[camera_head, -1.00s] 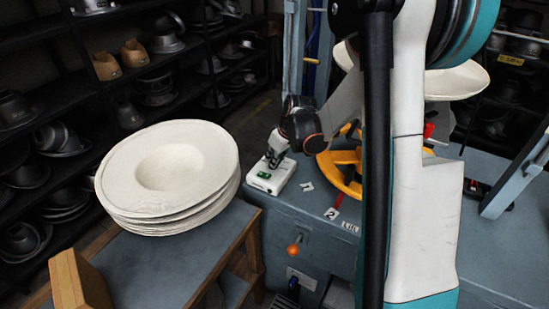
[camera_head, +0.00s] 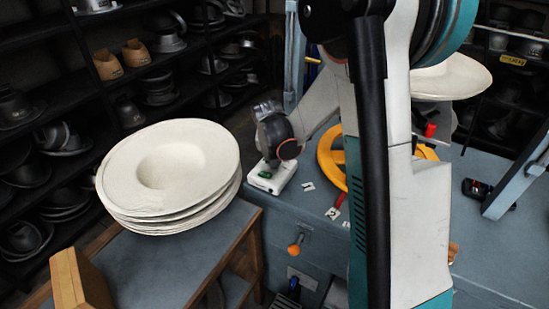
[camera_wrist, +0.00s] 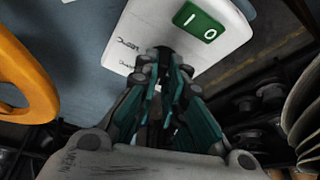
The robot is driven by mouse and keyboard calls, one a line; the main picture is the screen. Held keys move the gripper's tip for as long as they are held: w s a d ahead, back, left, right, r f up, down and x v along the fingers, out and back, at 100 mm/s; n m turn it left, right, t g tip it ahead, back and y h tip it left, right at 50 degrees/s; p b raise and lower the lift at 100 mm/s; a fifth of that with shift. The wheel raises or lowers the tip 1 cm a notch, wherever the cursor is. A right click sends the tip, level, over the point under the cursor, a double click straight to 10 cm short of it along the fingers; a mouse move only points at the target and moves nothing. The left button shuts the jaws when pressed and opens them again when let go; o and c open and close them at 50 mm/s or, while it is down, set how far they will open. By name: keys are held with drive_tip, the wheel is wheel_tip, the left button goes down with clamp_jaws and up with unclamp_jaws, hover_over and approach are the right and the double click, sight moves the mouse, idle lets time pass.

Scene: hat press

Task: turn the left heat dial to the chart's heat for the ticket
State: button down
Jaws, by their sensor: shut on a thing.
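A white control box (camera_head: 272,176) with a green switch sits on the left corner of the blue-grey bench. The wrist view shows the box (camera_wrist: 214,62) and its green switch (camera_wrist: 200,20) marked 1 and 0. My gripper (camera_wrist: 164,66) is shut at the near edge of the box, on a small dark knob (camera_wrist: 165,52) that looks like the heat dial. The fingers hide most of it, and its setting cannot be read. In the head view my wrist hides the fingertips. I cannot make out the chart or the ticket.
A yellow wheel (camera_head: 328,160) lies right of the box, partly behind my arm. A red lever (camera_head: 340,200) stands by number labels. A stack of cream hat bodies (camera_head: 205,160) stands on the left table. An orange knob (camera_head: 296,248) sticks out from the bench front.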

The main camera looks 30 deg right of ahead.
drive_tip(key=shift+a+m+g+h, duration=0.1)
drive_tip(key=shift+m+g+h, duration=0.5)
drive_tip(key=shift+m, duration=1.4)
drive_tip(key=c, duration=1.7)
unclamp_jaws()
drive_tip(key=v, duration=1.2)
drive_tip(key=shift+w, duration=0.15)
